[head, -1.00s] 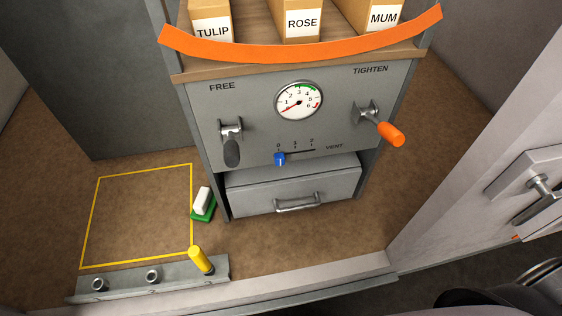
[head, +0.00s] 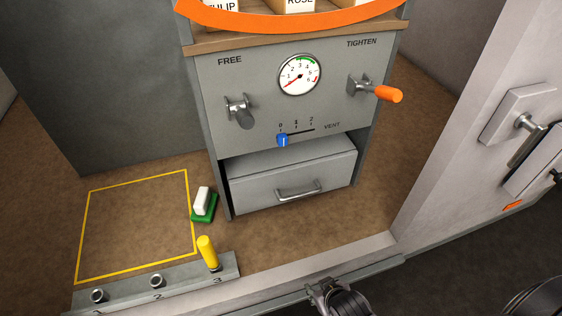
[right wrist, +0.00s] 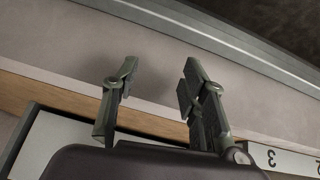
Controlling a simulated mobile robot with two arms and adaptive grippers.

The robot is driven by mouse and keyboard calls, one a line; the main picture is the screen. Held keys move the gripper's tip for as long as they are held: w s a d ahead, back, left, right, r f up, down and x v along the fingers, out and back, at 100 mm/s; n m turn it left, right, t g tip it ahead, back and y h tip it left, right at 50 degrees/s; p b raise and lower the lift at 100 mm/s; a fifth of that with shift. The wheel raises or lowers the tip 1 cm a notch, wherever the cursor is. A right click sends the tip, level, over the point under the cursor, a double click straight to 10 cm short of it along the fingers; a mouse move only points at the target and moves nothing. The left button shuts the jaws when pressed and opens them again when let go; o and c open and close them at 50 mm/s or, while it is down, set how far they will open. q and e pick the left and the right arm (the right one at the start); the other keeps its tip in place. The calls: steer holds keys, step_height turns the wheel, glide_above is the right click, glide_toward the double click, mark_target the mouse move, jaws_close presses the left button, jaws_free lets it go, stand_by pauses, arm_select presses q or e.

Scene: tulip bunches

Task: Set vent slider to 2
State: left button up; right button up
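The blue vent slider knob (head: 283,141) sits at the left end of its short dark slot, under the 0 of the scale 0, 1, 2. The word VENT is to the right of the slot, on the grey cabinet front (head: 250,110). My right gripper (head: 318,287) shows at the bottom edge in the head view, well below and in front of the knob. In the right wrist view the fingers of this gripper (right wrist: 155,80) are apart with nothing between them. My left gripper is not in view.
A drawer (head: 285,185) with a handle is below the slot. A grey lever (head: 240,112) and an orange-handled lever (head: 380,93) flank the gauge (head: 299,74). A yellow peg (head: 207,250) stands at the sill. A grey door (head: 470,110) is at right.

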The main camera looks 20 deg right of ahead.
steer(key=w+a+r+t+b, duration=0.1)
steer(key=w+r+t, duration=0.25)
steer(key=r, duration=0.45)
steer(key=w+a+r+t+b, duration=0.1)
steer(key=w+r+t, duration=0.25)
steer(key=r, duration=0.55)
steer(key=m+t, duration=0.1)
steer(key=t, duration=0.4)
glide_toward(284, 141)
steer(key=shift+y, duration=0.4)
steer(key=w+p, duration=0.2)
steer(key=w, duration=0.6)
steer(key=shift+w+r, duration=0.15)
steer(key=shift+w, duration=0.15)
jaws_close()
